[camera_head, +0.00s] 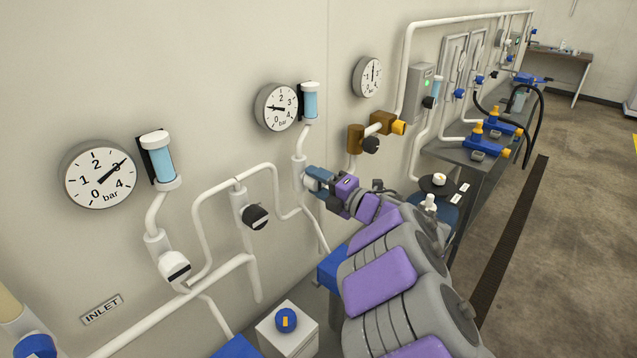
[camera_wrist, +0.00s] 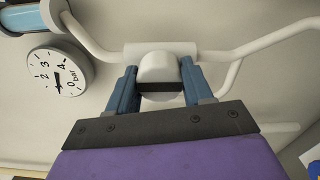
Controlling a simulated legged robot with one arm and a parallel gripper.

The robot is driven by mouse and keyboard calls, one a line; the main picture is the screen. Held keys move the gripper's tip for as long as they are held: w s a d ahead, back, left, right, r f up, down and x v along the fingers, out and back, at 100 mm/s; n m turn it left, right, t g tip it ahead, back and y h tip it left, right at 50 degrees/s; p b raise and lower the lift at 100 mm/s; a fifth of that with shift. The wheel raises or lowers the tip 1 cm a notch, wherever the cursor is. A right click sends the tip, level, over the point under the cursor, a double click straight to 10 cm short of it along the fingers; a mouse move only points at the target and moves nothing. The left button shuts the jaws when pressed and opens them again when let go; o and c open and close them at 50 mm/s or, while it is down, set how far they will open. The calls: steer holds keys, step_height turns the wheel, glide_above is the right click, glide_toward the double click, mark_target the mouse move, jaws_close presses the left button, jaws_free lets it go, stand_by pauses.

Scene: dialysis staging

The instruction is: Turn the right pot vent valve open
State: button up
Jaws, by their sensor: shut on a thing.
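The right pot, a light-blue cylinder with white caps (camera_head: 310,102), hangs on the wall right of a round gauge (camera_head: 277,107). A white pipe runs down from it to a fitting (camera_head: 299,173). My gripper (camera_head: 314,183) is at that fitting and hides the valve in the head view. In the wrist view, the vent valve knob (camera_wrist: 157,68) is white with a dark band. The blue fingers of my gripper (camera_wrist: 155,88) are shut on it from both sides. Part of the blue cylinder shows at top left in the wrist view (camera_wrist: 22,17).
A left pot (camera_head: 160,160) with its own knob (camera_head: 174,266) and gauge (camera_head: 100,174) is on the same wall. A black-faced valve (camera_head: 256,216) and brass fittings (camera_head: 355,139) flank my gripper. A white box (camera_head: 288,332) with a blue knob is below.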

steer(key=shift+f, duration=0.25)
steer(key=o, duration=0.8)
steer(key=shift+o, duration=1.2)
steer(key=shift+a+r, duration=0.1)
steer(key=shift+a, duration=0.1)
steer(key=shift+d, duration=0.1)
steer(key=p+v, duration=0.2)
steer(key=v, duration=1.5)
steer(key=shift+p, duration=0.3)
steer(key=shift+s+d, duration=0.1)
